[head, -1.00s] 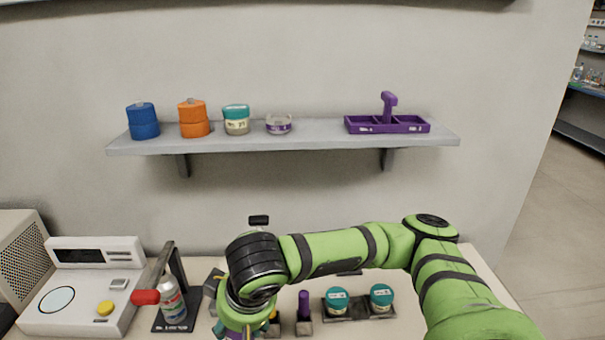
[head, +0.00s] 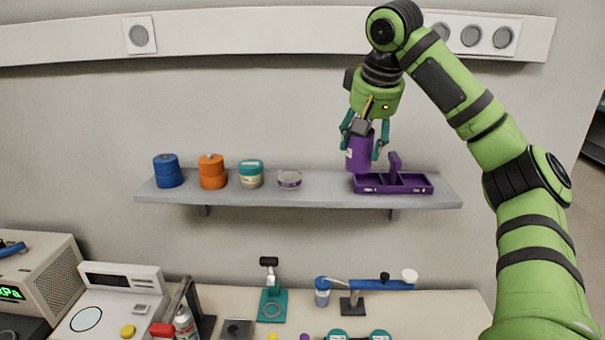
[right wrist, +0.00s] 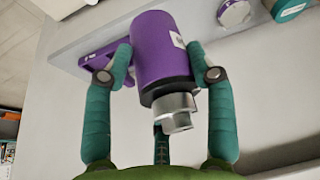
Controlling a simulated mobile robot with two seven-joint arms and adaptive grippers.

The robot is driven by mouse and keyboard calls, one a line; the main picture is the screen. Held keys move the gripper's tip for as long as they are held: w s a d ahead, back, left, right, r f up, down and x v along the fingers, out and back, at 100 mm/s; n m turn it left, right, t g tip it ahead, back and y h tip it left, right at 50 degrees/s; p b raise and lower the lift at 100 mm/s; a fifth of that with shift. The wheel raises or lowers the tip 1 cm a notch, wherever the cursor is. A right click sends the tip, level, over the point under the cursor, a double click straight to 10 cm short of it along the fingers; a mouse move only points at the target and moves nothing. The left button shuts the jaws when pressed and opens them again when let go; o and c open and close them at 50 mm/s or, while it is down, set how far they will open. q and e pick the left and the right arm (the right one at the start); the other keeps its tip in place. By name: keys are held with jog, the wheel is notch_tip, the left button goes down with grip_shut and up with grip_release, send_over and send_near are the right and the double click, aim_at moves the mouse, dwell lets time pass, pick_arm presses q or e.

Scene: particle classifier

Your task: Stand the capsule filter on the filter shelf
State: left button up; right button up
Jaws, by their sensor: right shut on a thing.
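The capsule filter, a purple cylinder (head: 359,154) with a white label, is held upright between the fingers of my right gripper (head: 364,142). The right wrist view shows the filter (right wrist: 160,50) with its silver fitting towards the gripper's palm, and the fingers of the gripper (right wrist: 165,70) closed on its sides. In the head view the filter appears just above the grey filter shelf (head: 330,197), overlapping the left end of the purple tray. I cannot tell whether its base touches the shelf or tray. My left gripper is out of view.
Bare shelf shows between the dish and tray. Bench equipment stands below.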

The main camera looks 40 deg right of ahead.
jog(key=w+f, duration=0.3)
jog(key=w+d+f+p, duration=0.1)
jog(key=w+f, duration=0.3)
jog(key=w+d+f, duration=0.1)
jog(key=w+f, duration=0.2)
jog(key=w, duration=0.1)
jog(key=shift+w+d+f, duration=0.1)
jog(key=shift+w+f, duration=0.05)
jog(key=shift+w, duration=0.1)
jog(key=shift+f, duration=0.25)
jog(key=o, duration=1.5)
jog(key=shift+o, duration=0.2)
